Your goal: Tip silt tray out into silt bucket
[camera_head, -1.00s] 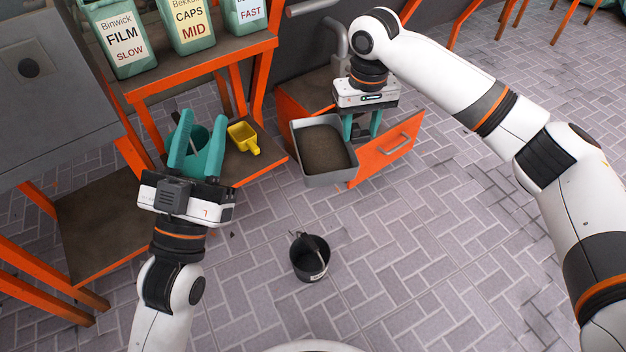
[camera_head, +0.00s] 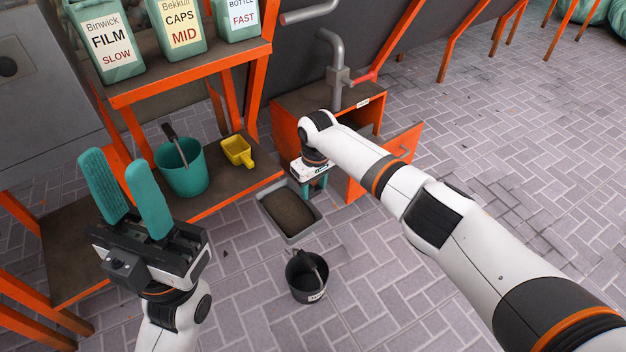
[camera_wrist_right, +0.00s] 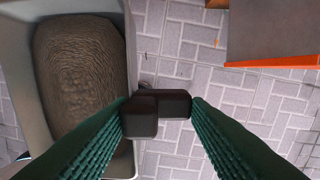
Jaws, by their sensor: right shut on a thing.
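The grey silt tray (camera_head: 303,235) is a rectangular pan with brown silt (camera_head: 287,211) in it. It looks roughly level, above the floor between the orange cabinet and the shelf. My right gripper (camera_head: 318,187) is shut on the tray's dark handle (camera_wrist_right: 170,101), at the tray's side. The tray's wall (camera_wrist_right: 131,60) fills the left of the right wrist view. A black bucket (camera_head: 306,283) stands upright on the floor, just nearer than the tray; its label is too small to read. My left gripper (camera_head: 124,165) is open and empty at the left.
An orange cabinet (camera_head: 285,120) with an open door (camera_head: 400,150) stands behind the tray. A shelf at the left bears a teal bucket (camera_head: 182,172) and a yellow scoop (camera_head: 237,151). The paved floor at the right is clear.

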